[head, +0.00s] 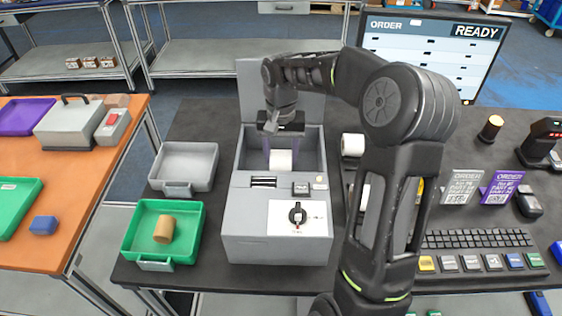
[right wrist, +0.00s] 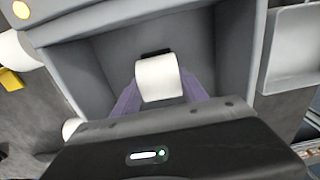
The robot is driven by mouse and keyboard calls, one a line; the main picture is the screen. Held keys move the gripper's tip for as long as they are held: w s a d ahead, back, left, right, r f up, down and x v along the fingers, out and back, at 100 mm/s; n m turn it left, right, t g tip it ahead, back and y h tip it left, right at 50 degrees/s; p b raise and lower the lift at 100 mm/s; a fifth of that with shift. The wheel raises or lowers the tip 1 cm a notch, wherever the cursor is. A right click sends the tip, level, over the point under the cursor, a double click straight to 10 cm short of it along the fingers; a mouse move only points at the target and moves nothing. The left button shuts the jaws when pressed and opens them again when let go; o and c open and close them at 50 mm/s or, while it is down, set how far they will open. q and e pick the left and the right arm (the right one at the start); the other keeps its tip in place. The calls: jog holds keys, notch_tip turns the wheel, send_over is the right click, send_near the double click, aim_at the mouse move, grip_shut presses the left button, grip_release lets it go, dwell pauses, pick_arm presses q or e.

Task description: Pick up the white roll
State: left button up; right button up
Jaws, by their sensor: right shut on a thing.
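A white roll (head: 281,160) is inside the open compartment of the grey printer-like box (head: 278,240). My right gripper (head: 281,152) reaches down into this compartment, with its purple fingers on either side of the roll. In the right wrist view the same white roll (right wrist: 159,78) sits between the purple fingers (right wrist: 160,92), and the gripper is shut on it. The grey walls of the compartment surround it. I cannot tell whether the roll touches the compartment floor. My left gripper is not in view.
Another white roll (head: 353,145) stands on the dark table to the right of the box. A grey tray (head: 184,148) and a green tray (head: 133,232) with a brown cylinder (head: 164,229) are to its left. A keyboard (head: 476,239) and a monitor (head: 432,50) are to the right.

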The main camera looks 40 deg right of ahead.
aim_at(281, 153)
notch_tip(281, 153, up, 10)
jog(key=shift+b, duration=0.45)
dwell(0.8)
